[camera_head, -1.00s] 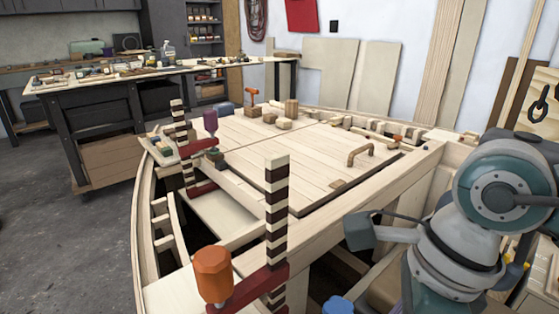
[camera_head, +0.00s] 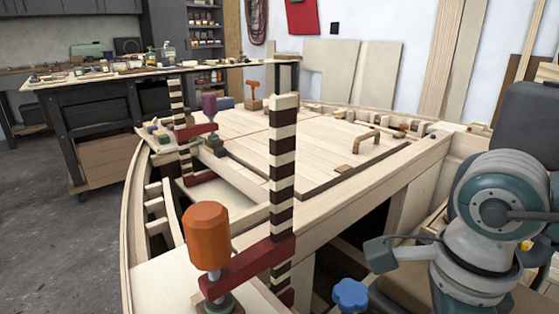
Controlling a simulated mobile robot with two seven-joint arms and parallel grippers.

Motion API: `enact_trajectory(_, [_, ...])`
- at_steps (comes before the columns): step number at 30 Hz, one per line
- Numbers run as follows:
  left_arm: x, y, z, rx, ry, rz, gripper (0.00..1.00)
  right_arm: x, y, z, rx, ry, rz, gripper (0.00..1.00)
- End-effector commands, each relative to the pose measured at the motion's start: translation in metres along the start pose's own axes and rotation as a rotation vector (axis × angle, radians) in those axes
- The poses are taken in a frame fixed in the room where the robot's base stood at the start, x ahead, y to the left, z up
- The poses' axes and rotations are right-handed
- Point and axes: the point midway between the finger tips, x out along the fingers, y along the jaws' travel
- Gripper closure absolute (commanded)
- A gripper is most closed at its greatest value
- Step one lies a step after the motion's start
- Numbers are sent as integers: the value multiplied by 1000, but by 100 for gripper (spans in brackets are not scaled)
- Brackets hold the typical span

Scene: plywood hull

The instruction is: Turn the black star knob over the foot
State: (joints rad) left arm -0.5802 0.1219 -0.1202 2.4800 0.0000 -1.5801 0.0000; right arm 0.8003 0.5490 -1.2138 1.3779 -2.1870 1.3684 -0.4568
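I see no black star knob. The near clamp has a dark-and-light striped bar (camera_head: 283,165), a red arm (camera_head: 245,268) and a faceted orange knob (camera_head: 207,236). Its foot (camera_head: 222,303) shows partly below the knob, cut by the lower edge. A far clamp has a striped bar (camera_head: 176,110), a purple knob (camera_head: 209,107) and a small dark foot (camera_head: 212,141). A blue star-shaped knob (camera_head: 350,295) shows at the bottom edge, right of the near clamp. My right arm is at the lower right with no fingertips showing. My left gripper is out of view.
The plywood hull (camera_head: 395,172) fills the middle, with a wooden handle (camera_head: 366,142) on its deck panel. An orange-handled tool (camera_head: 252,95) and small blocks sit farther back. A workbench (camera_head: 85,84) stands back left. Grey floor (camera_head: 50,220) is clear at left.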

Motion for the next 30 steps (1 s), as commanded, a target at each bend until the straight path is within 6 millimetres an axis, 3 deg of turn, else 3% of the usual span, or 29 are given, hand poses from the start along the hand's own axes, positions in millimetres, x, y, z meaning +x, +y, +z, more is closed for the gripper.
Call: enact_trajectory(30, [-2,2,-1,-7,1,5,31,0,1,-7,1,-1,0,100])
